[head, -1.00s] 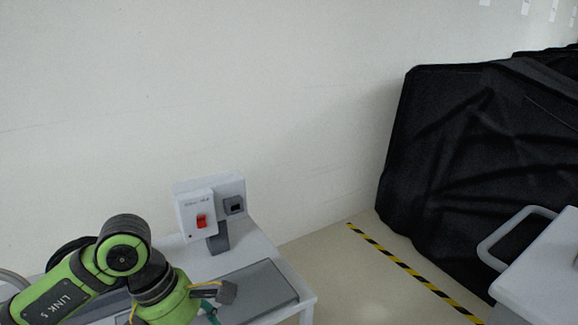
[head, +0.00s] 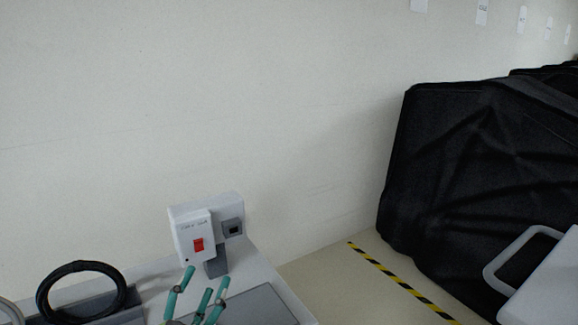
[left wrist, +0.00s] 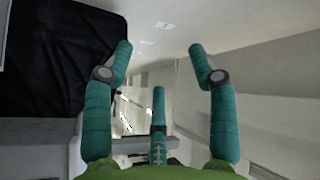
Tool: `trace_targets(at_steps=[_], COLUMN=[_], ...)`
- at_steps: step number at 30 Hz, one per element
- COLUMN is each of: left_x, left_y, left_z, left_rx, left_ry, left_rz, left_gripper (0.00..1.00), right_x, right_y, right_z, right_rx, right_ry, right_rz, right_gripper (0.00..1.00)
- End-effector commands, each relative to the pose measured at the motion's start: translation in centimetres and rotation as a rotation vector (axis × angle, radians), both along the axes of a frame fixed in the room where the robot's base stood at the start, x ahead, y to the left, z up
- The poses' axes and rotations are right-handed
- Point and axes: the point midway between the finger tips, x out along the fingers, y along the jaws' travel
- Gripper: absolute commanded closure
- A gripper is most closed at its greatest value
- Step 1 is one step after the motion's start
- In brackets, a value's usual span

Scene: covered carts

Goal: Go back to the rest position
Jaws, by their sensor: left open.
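My left gripper (head: 198,299) shows at the bottom of the head view, its teal fingers pointing up in front of the white table. In the left wrist view its fingers (left wrist: 158,62) are spread apart with nothing between them. A white switch box with a red switch (head: 198,244) stands on the table behind the fingers, apart from them. My right gripper is in neither view.
The white table (head: 262,272) carries a grey mat (head: 254,308) and a black cable ring (head: 41,300). Black-covered carts (head: 470,170) stand at the right. A white cart with a handle (head: 545,280) is at the lower right. Yellow-black tape (head: 395,278) crosses open floor.

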Motion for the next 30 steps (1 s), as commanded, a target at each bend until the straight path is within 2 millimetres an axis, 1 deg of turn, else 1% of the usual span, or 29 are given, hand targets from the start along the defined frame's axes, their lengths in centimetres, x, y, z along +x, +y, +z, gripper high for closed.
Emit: trace_targets(at_steps=[1, 2, 3, 5, 6, 8, 9, 11, 12, 14, 15, 17, 18, 20, 21, 22, 24, 26, 29, 30], left_x=[-0.4, -0.8, -1.6, -3.3, -4.7, -7.0, -8.6, -10.9, -12.4, -14.6, -16.0, -18.2, -19.5, -21.7, -23.1, -23.5, -22.7, -22.4, -22.1, -22.1], left_y=[1.7, 2.5, 3.5, 4.6, 5.2, 5.7, 5.9, 6.0, 6.0, 6.0, 5.9, 5.7, 5.6, 5.4, 5.2, 5.1, 5.1, 5.1, 5.0, 5.0], left_z=[-3.7, -5.8, -8.6, -12.7, -15.2, -18.4, -20.2, -22.4, -23.6, -25.2, -26.1, -27.2, -27.8, -28.7, -29.1, -29.7, -31.8, -33.5, -36.5, -37.7], left_rx=[-0.071, -0.106, -0.150, -0.208, -0.241, -0.281, -0.304, -0.331, -0.346, -0.365, -0.376, -0.391, -0.400, -0.412, -0.419, -0.419, -0.413, -0.411, -0.406, -0.404], left_ry=[0.153, 0.241, 0.357, 0.526, 0.634, 0.779, 0.867, 0.982, 1.053, 1.151, 1.213, 1.302, 1.357, 1.440, 1.496, 1.518, 1.518, 1.524, 1.536, 1.542], left_rz=[0.064, 0.099, 0.144, 0.203, 0.239, 0.283, 0.306, 0.336, 0.353, 0.374, 0.388, 0.405, 0.414, 0.428, 0.435, 0.440, 0.440, 0.442, 0.445, 0.445], left_gripper=[0.42, 0.42, 0.42, 0.42, 0.42, 0.42, 0.42, 0.42, 0.42, 0.42, 0.42, 0.42, 0.42, 0.42, 0.42, 0.42, 0.42, 0.42, 0.42, 0.42], right_x=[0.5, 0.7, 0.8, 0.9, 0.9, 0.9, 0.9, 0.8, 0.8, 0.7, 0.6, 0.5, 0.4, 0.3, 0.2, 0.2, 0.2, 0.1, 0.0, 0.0], right_y=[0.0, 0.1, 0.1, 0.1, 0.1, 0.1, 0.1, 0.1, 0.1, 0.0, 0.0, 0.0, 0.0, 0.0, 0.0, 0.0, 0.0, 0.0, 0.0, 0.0], right_z=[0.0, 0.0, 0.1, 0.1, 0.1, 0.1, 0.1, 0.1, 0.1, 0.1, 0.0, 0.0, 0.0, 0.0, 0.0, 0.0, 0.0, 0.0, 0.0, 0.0], right_rx=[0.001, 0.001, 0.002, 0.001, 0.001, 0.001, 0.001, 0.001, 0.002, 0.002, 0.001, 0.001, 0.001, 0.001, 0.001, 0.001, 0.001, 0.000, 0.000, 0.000], right_ry=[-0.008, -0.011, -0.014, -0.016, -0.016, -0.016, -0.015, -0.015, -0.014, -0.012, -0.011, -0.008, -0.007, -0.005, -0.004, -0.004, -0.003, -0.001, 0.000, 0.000], right_rz=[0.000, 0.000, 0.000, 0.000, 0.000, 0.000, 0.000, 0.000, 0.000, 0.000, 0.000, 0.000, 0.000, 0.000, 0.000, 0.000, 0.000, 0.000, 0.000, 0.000], right_gripper=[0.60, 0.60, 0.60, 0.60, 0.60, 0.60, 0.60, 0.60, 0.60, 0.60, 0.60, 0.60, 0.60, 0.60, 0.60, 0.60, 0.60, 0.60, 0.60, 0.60])
